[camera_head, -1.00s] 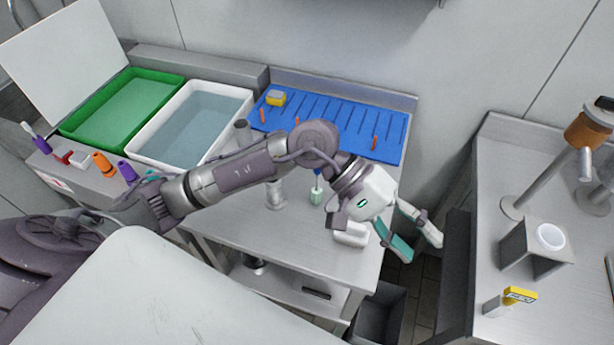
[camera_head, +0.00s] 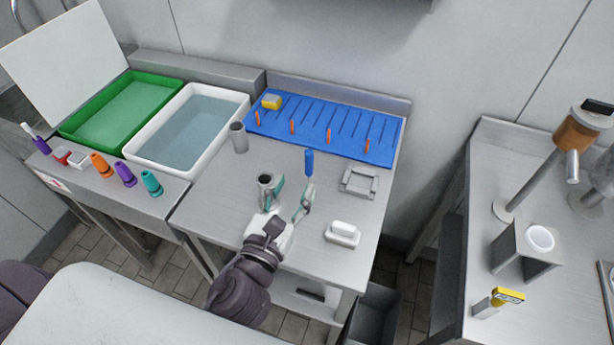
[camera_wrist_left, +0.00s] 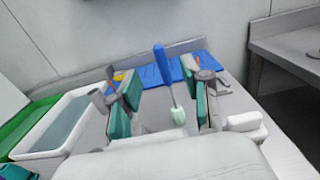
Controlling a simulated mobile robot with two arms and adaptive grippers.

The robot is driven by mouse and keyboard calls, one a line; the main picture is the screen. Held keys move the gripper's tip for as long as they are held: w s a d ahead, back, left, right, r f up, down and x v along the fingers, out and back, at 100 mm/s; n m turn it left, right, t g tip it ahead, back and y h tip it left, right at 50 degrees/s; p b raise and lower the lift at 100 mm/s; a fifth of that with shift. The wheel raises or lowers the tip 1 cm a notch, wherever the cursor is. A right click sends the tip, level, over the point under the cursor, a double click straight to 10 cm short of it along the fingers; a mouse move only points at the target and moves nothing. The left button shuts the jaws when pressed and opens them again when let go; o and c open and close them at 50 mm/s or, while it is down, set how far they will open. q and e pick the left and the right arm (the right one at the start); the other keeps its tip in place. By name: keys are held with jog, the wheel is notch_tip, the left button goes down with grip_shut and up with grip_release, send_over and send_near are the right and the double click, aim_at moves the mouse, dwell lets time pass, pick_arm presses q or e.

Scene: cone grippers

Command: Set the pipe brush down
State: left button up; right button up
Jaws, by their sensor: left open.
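The pipe brush (camera_head: 309,162) has a blue handle and pale green bristles. It is upright, bristles down, over the steel table (camera_head: 215,207); whether its tip touches the table I cannot tell. My left gripper (camera_head: 291,192) is open, and its right finger hides the brush's lower part in the head view. In the left wrist view the pipe brush (camera_wrist_left: 163,66) shows between the two spread teal fingers of the left gripper (camera_wrist_left: 160,108), apart from both, its bristles nearer the right finger. My right gripper is out of view.
A square metal holder (camera_head: 360,183) and a white block (camera_head: 343,233) are on the right. Behind lies a blue mat (camera_head: 380,155) with orange pegs. Clear table lies left of the gripper.

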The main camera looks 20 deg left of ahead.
aim_at(308, 158)
pick_arm(q)
jog(key=w+p, duration=0.1)
jog(key=w, duration=0.3)
jog(key=shift+w+d, duration=0.15)
jog(key=shift+w, duration=0.25)
jog(key=w+p, duration=0.1)
jog(key=w, duration=0.4)
jog(key=shift+p, duration=0.4)
jog(key=shift+w, duration=0.15)
jog(key=shift+c, duration=1.1)
grip_shut()
